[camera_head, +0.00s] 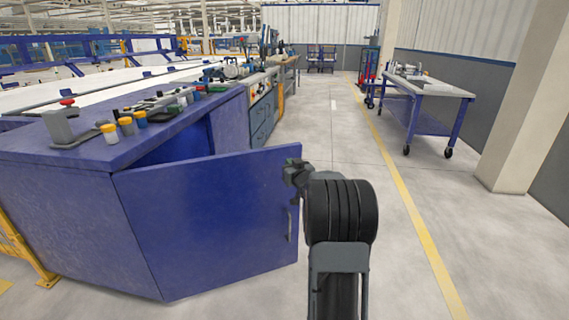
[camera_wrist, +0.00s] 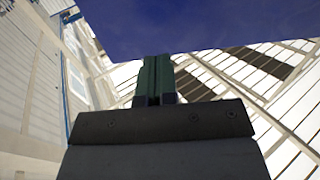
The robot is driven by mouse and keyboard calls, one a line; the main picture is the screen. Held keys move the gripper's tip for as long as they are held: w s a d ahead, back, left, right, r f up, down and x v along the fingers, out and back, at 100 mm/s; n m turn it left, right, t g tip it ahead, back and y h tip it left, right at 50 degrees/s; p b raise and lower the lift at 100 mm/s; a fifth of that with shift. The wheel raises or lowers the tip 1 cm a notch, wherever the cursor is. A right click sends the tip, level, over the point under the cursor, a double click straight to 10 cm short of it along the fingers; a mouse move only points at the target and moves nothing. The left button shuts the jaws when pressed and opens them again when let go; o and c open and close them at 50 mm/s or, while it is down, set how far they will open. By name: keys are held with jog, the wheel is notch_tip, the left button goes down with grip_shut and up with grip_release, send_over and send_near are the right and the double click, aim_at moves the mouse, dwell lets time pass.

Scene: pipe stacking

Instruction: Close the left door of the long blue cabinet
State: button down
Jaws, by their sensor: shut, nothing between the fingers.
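The long blue cabinet (camera_head: 70,215) stands at the left in the head view. Its blue door (camera_head: 215,225) is swung open toward me, hinged at its left edge, with a dark gap behind its top edge. A vertical handle (camera_head: 290,226) is near the door's free right edge. My gripper (camera_head: 292,176) is at the door's upper right corner, partly hidden by my own wrist; I cannot tell if it touches. In the wrist view my gripper's fingers (camera_wrist: 155,78) are shut and empty, with their tips against a blue surface (camera_wrist: 200,25), likely the door.
Yellow, orange and blue capped jars (camera_head: 125,125) and tools stand on the cabinet top. A grey workbench (camera_head: 262,100) continues behind it. A wheeled table (camera_head: 425,88) and a pillar (camera_head: 520,110) stand at the right. The floor (camera_head: 350,150) between is clear, with a yellow line.

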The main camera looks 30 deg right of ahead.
aim_at(282, 156)
jog(key=b+x, duration=0.1)
jog(key=x, duration=0.3)
jog(key=shift+w+d, duration=0.1)
jog(key=shift+w, duration=0.35)
